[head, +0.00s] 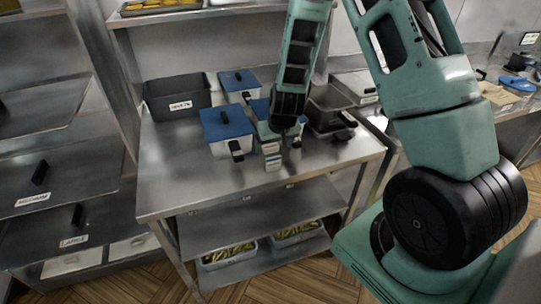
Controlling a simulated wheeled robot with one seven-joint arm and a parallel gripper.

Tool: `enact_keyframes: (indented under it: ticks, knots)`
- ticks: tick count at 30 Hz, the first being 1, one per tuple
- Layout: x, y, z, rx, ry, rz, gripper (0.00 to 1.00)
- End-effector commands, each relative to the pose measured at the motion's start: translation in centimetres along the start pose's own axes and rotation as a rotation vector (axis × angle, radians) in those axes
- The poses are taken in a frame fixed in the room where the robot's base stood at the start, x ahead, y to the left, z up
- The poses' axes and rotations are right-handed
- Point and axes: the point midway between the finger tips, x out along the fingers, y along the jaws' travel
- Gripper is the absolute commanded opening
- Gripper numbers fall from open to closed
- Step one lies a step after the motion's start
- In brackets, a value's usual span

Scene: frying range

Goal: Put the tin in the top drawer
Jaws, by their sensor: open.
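A small pale object with a dark-and-tan band, which looks like the tin (272,161), stands on the steel table near its front edge. My gripper (280,141) is open, pointing down just above and behind it. The fingers are partly hidden, and I cannot tell whether they touch the tin. At the left is a steel unit with labelled fronts and black handles: an upper front (60,185) and a lower front (97,213). They look like drawers; I cannot tell whether either is open.
The steel table (180,190) holds blue-lidded containers (216,125), a dark labelled bin (176,97) and a steel pan (327,103) close around my gripper. Its front left is clear. Tubs of food (229,255) sit on the low shelf. Wooden floor (130,285) shows in front.

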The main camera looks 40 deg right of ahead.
Motion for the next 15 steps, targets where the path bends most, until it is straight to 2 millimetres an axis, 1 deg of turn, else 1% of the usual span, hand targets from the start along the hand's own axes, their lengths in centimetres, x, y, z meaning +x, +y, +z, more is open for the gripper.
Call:
enact_keyframes:
  ticks: [3,6,11,15]
  knots:
    - [1.4,0.0,0.0,0.001,-0.003,0.000,0.80]
    - [2.2,0.0,0.0,0.000,-0.003,-0.001,0.80]
    - [2.8,0.0,-0.1,-0.001,0.000,-0.001,0.80]
    - [3.7,-0.1,-0.2,0.000,-0.004,0.000,0.80]
